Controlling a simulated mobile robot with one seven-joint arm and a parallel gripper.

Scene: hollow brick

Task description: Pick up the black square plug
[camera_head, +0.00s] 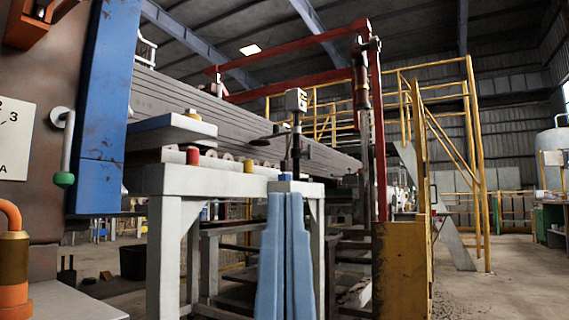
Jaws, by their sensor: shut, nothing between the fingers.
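I cannot make out the black square plug for certain. A small dark piece (286,165) stands near the right end of a pale workbench (172,184), beside a dark upright post with a pale boxy head (296,100). It is too small to tell its shape. Another flat black piece (262,142) shows behind the bench top, against the stacked grey beams. On the bench are a red cylinder (192,156), a small yellow piece (248,166) and several round pale pieces between them. My gripper does not show in this view.
Light blue strips (284,255) hang down the bench front at its right end. A blue panel (100,110) and brown machine stand close at left, with an orange fitting (14,270) below. A yellow railing and steps (472,160) rise at right. Open floor lies far right.

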